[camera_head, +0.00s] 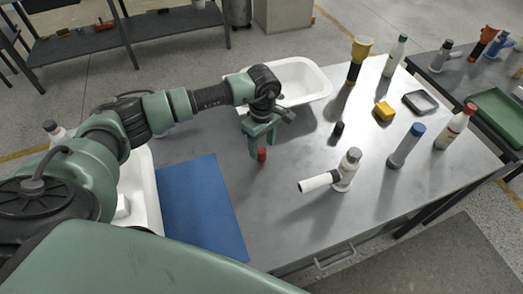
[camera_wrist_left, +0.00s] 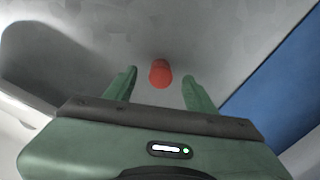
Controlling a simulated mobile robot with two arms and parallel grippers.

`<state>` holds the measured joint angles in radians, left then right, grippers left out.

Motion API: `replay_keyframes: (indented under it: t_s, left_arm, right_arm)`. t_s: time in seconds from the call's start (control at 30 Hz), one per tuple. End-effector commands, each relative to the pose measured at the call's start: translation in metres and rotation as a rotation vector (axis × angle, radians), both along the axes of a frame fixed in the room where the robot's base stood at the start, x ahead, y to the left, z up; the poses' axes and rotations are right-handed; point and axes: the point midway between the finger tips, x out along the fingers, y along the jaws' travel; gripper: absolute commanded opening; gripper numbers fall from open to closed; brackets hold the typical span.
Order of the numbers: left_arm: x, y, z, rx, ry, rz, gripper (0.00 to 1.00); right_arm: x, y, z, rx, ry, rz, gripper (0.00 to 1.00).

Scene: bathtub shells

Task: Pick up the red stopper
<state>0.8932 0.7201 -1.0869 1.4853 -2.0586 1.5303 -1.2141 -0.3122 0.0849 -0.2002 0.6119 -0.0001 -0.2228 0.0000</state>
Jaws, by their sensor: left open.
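The red stopper (camera_head: 262,154) is a small red cylinder standing on the grey metal table, left of its middle. My left gripper (camera_head: 262,145) is right above it, pointing down, with its green fingers apart. In the left wrist view the stopper (camera_wrist_left: 160,73) shows between and just beyond the two open fingertips of my left gripper (camera_wrist_left: 159,80). I see no finger pressed against it, and whether it stands fully between them is hard to tell. My right gripper does not show.
A blue mat (camera_head: 200,205) lies left of the stopper. A white tub (camera_head: 300,78) stands behind the gripper, and another white tub (camera_head: 145,190) is at the left. A black stopper (camera_head: 338,129), a yellow block (camera_head: 384,111) and several bottles stand to the right.

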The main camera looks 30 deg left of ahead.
Motion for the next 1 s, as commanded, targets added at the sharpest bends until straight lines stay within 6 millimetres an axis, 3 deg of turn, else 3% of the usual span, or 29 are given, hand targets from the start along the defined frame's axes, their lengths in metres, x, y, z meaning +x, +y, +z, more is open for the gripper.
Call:
replay_keyframes:
  t_s: [0.07,0.2,0.47,0.7,1.0]
  left_arm:
    - [-0.005,0.0,-0.009,0.0,0.005,0.0,0.55]
    - [-0.003,0.0,-0.027,0.001,0.003,0.001,0.55]
    - [-0.003,0.0,-0.032,0.0,0.0,-0.001,0.55]
    - [-0.003,0.0,-0.032,0.0,0.0,0.0,0.0]
    - [-0.002,0.0,-0.03,0.0,0.0,0.0,0.0]
  right_arm:
    - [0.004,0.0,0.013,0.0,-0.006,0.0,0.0]
    - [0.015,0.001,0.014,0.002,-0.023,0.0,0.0]
    - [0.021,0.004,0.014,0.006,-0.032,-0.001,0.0]
    - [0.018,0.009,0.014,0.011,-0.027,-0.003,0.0]
    - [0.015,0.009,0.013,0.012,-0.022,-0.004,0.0]
